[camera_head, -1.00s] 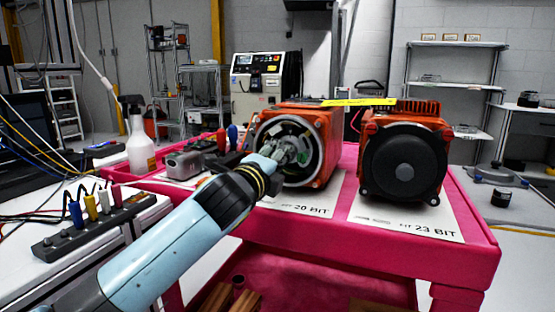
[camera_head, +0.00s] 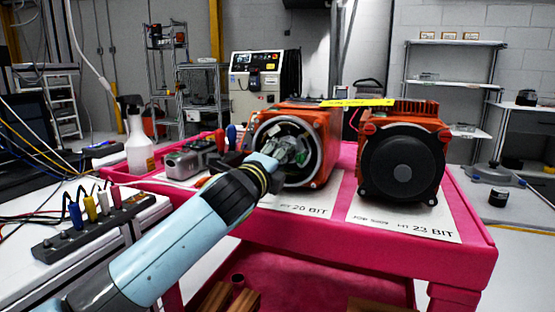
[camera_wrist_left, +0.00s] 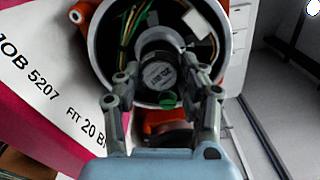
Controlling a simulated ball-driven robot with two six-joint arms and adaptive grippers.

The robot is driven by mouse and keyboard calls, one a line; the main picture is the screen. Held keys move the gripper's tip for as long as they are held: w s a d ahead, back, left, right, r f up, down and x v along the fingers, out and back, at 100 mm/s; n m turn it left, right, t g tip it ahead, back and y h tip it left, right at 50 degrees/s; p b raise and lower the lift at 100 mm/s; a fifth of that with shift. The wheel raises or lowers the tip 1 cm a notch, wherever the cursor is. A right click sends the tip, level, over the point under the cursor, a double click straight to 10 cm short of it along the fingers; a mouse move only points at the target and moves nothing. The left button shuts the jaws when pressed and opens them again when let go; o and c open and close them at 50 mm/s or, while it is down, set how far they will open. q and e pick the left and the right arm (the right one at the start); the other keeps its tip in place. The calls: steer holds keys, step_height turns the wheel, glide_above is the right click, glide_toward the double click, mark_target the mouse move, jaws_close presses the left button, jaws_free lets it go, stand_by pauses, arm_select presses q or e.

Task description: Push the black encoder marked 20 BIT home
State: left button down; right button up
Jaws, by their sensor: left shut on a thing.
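The black encoder (camera_wrist_left: 160,72) shows in the left wrist view as a small round cap with pale print, which I cannot read for sure. It sits in the middle of the open round end of an orange motor (camera_head: 322,128), with coloured wires around it. My left gripper (camera_wrist_left: 163,92) is at that opening, its fingers on either side of the encoder and shut on it. In the head view my left gripper (camera_head: 288,152) covers the encoder. I cannot tell how deep the encoder sits. My right gripper is not in view.
A second orange motor with a black round cover (camera_head: 403,168) stands to the right on a "FIT 23 BIT" sheet. The "20 BIT" sheet (camera_head: 305,209) lies under the first motor. Both are on a pink cart (camera_head: 470,240). A spray bottle (camera_head: 138,148) stands at left.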

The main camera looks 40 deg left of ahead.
arm_select(q)
steer(key=shift+x, duration=0.8)
steer(key=shift+p, duration=0.35)
steer(key=c, duration=0.7)
jaws_free()
steer(key=shift+o, duration=0.2)
steer(key=shift+c, duration=0.5)
steer(key=shift+s, duration=0.15)
